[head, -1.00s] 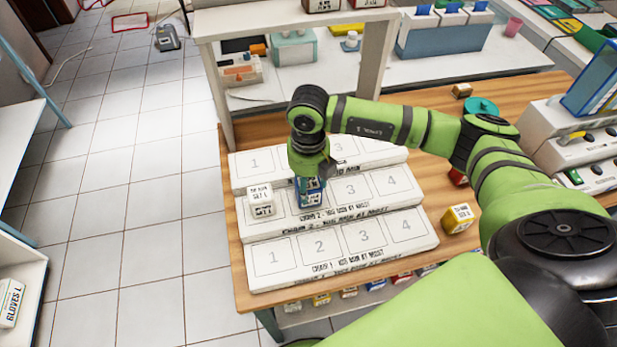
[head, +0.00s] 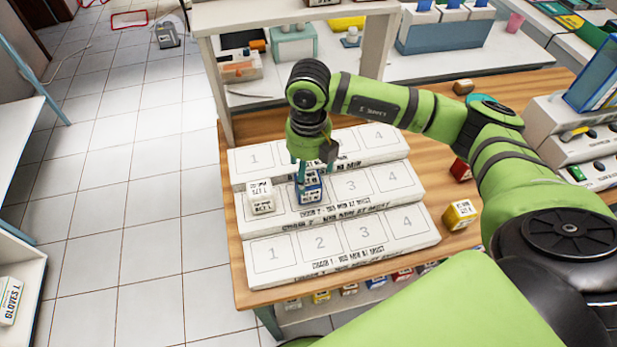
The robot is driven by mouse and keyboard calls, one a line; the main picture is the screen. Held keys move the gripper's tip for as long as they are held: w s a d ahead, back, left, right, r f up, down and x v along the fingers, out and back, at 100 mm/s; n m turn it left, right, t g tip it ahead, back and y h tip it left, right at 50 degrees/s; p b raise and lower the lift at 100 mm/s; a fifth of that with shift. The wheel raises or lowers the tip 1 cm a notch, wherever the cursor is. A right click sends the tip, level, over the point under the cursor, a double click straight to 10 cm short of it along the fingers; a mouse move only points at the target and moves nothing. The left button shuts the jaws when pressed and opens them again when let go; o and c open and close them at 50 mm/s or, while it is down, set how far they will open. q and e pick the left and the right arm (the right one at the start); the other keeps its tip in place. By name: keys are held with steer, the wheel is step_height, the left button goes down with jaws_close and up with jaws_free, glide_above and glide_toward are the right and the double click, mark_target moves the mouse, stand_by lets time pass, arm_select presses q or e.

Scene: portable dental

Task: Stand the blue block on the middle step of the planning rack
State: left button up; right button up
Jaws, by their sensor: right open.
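The planning rack (head: 395,228) is a white three-step stand with numbered squares, on a wooden table. The blue block (head: 310,188) stands on the middle step, over its second square, between a white block and square 3. My right gripper (head: 307,175) points down directly above the blue block, its teal fingers open around or just over the block's top. Its wrist partly hides the top step behind. My left gripper is not in view.
A white block (head: 261,196) stands on the middle step just left of the blue block. A yellow block (head: 459,214) sits on the table right of the rack, and a red block (head: 460,170) is partly hidden by my arm. A white shelf post (head: 380,45) rises behind the rack.

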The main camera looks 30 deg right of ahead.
mark_target(308, 179)
step_height(308, 179, up, 9)
steer(key=b, duration=0.2)
steer(key=shift+f, duration=0.1)
